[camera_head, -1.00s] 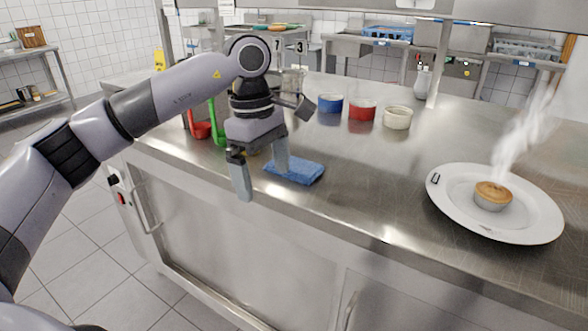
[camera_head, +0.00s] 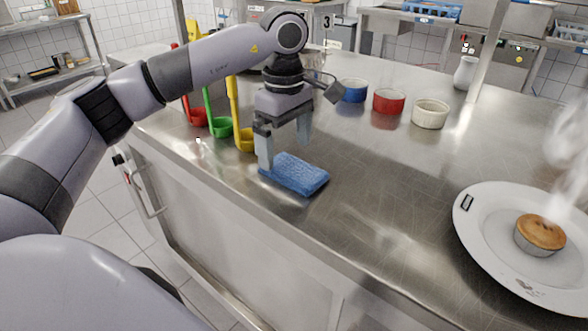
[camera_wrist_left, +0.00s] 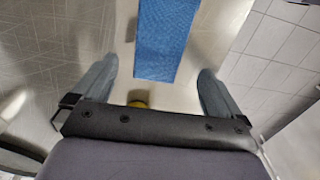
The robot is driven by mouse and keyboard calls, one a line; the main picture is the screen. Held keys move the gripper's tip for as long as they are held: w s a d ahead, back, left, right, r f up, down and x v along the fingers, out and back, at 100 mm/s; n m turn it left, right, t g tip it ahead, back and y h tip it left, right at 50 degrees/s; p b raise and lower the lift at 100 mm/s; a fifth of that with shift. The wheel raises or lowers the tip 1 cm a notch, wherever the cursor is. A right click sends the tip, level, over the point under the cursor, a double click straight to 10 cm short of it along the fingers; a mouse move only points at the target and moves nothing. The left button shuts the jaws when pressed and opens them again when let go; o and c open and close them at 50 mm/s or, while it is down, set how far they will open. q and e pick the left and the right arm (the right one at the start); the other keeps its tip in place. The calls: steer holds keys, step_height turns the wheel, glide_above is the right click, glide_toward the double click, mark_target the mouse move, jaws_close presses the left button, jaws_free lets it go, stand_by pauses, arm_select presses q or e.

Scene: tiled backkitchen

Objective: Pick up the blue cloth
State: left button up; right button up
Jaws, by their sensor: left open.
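The blue cloth (camera_head: 297,174) lies folded in a flat rectangle on the steel counter (camera_head: 380,215), near its front edge. My left gripper (camera_head: 283,152) is open and empty, pointing down just behind and above the cloth. One finger overlaps the cloth's left end in the head view; the other is farther back. In the left wrist view, the cloth (camera_wrist_left: 165,38) lies ahead of the gap between the two spread fingers (camera_wrist_left: 155,85). The cloth is not between the pads. My right gripper is not in view.
Red, green (camera_head: 221,126) and yellow ladles stand left of the gripper. Blue (camera_head: 353,91), red (camera_head: 389,101) and white (camera_head: 430,114) bowls stand behind. A white plate (camera_head: 480,255) with a steaming pie (camera_head: 540,234) is at right. The counter between cloth and plate is clear.

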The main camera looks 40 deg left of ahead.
arm_select(q)
step_height(320, 180, down, 4)
steer(key=shift+a+r, duration=0.1)
steer(key=shift+r, duration=0.05)
steer(key=c, duration=1.2)
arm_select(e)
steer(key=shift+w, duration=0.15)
arm_select(q)
step_height(320, 180, up, 11)
step_height(320, 180, up, 9)
steer(key=p, duration=0.4)
glide_above(285, 164)
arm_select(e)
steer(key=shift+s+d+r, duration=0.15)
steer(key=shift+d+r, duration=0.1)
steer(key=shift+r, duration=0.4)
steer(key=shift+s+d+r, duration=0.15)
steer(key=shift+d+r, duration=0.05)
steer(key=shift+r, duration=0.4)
